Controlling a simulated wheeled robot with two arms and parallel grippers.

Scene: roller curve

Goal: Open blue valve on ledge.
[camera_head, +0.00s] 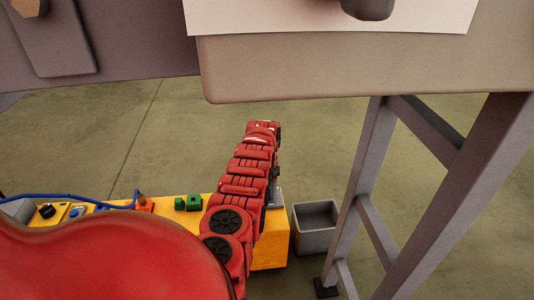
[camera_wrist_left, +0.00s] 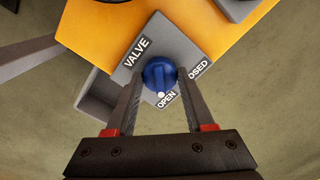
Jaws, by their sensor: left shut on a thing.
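In the left wrist view the blue valve knob (camera_wrist_left: 159,75) sits on a grey plate (camera_wrist_left: 188,52) lettered VALVE, OPEN and CLOSED. The white dot on the knob is by the word OPEN. My left gripper (camera_wrist_left: 158,82) has one finger on each side of the knob and is shut on it. The plate is on the yellow ledge (camera_wrist_left: 95,25). In the head view the yellow ledge (camera_head: 272,252) is low in the picture, and my red left arm reaches over its right end. The knob and the gripper's fingertips are hidden there. My right gripper is not in view.
Green buttons (camera_head: 193,203), a black knob (camera_head: 46,211) and a blue cable (camera_head: 75,197) are along the ledge. A grey open bin (camera_head: 315,228) stands right of it. A table (camera_head: 350,75) with grey legs fills the upper right. Open floor lies behind the ledge.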

